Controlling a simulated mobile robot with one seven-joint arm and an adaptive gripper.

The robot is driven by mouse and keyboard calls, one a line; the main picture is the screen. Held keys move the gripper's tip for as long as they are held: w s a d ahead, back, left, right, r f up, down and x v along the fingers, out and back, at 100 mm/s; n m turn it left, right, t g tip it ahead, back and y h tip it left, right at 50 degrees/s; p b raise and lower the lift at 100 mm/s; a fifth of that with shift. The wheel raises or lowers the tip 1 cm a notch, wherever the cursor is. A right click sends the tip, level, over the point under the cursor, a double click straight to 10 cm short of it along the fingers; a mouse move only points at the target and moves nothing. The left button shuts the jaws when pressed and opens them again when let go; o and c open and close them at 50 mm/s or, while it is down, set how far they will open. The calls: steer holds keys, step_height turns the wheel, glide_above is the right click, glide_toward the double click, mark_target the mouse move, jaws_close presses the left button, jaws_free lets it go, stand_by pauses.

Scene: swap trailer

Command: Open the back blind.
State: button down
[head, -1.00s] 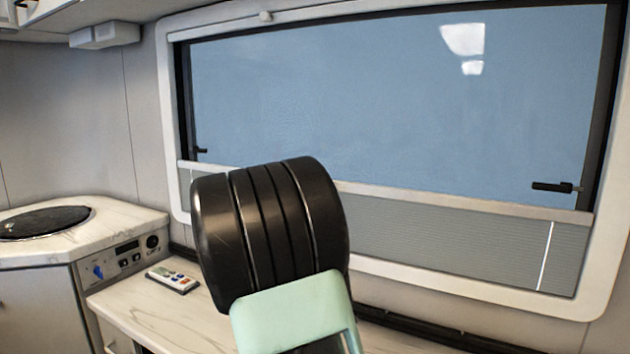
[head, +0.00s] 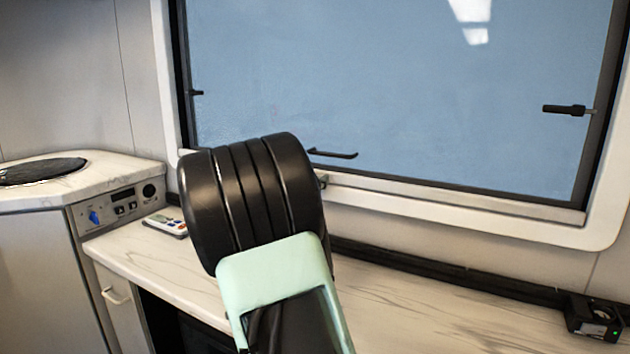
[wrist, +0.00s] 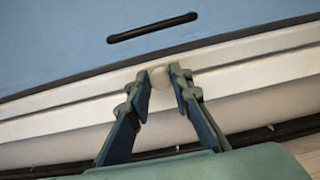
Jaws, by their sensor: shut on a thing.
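The back blind's pale bottom rail (head: 450,195) lies along the window's lower edge in the head view, with no grey pleats showing above it. The window pane (head: 430,90) is uncovered down to it. In the wrist view a small round cream knob (wrist: 160,101) sits on the pale rail (wrist: 250,72). My gripper (wrist: 160,78) has one finger on each side of the knob and is shut on it. In the head view my dark wrist hides most of the gripper and the knob.
A black handle bar (head: 333,153) is on the lower pane, just above the rail. A black latch (head: 567,109) is at the right. The marble-look counter (head: 420,290) below holds a remote (head: 166,224) and a small black device (head: 595,317).

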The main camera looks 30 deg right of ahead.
steer(key=c, duration=1.7)
jaws_free()
steer(key=shift+c, duration=0.2)
steer(key=v, duration=1.2)
